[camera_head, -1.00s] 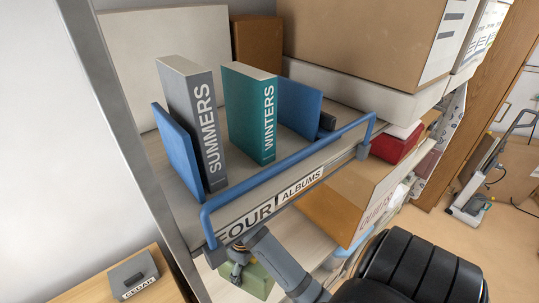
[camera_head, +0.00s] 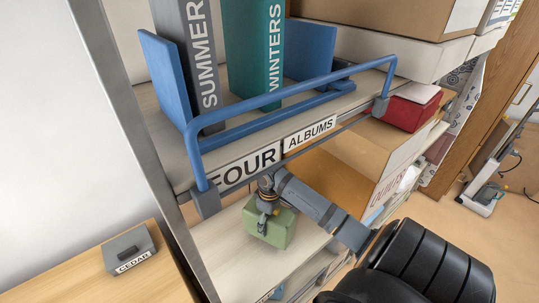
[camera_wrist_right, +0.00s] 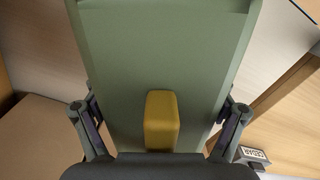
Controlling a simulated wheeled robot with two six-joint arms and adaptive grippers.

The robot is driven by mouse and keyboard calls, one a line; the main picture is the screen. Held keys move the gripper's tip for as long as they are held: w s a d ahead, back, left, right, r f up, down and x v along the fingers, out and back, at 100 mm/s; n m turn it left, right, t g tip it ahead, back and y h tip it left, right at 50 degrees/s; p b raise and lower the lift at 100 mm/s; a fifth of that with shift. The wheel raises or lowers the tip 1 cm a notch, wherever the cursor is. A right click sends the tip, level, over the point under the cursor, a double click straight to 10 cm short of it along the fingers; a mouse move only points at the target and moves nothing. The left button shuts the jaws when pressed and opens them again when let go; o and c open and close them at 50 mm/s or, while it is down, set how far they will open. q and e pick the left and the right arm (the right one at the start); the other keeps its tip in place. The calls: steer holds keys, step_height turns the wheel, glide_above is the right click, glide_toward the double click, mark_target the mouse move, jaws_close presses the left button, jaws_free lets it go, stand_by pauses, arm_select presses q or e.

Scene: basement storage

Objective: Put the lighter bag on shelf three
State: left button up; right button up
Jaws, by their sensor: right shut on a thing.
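A green bag (camera_head: 276,231) is at the level of the shelf board (camera_head: 222,245) below shelf four, near its left front end. My right gripper (camera_head: 265,212) reaches in under shelf four and is shut on the bag. In the right wrist view the green bag (camera_wrist_right: 118,75) fills the middle, with a yellow tab (camera_wrist_right: 162,120) on it, and the fingers lie along both its sides. I cannot tell whether its underside touches the board. The left gripper is not in view.
Shelf four (camera_head: 250,165) with its blue rail (camera_head: 270,100) is close above my arm and holds upright albums. A cardboard box (camera_head: 365,165) stands right of the bag on the lower shelf. A grey CEDAR box (camera_head: 129,250) sits on a wooden surface at left.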

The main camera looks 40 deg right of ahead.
step_height(320, 180, down, 2)
steer(key=shift+s+a+f, duration=0.1)
steer(key=shift+f, duration=0.05)
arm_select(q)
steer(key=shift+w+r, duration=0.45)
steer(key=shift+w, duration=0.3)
arm_select(e)
steer(key=shift+f, duration=0.3)
steer(key=o, duration=1.3)
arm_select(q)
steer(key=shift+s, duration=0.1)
arm_select(e)
steer(key=shift+r, duration=0.1)
steer(key=shift+r, duration=0.4)
step_height(320, 180, up, 11)
steer(key=shift+r+b, duration=0.15)
steer(key=shift+b, duration=0.15)
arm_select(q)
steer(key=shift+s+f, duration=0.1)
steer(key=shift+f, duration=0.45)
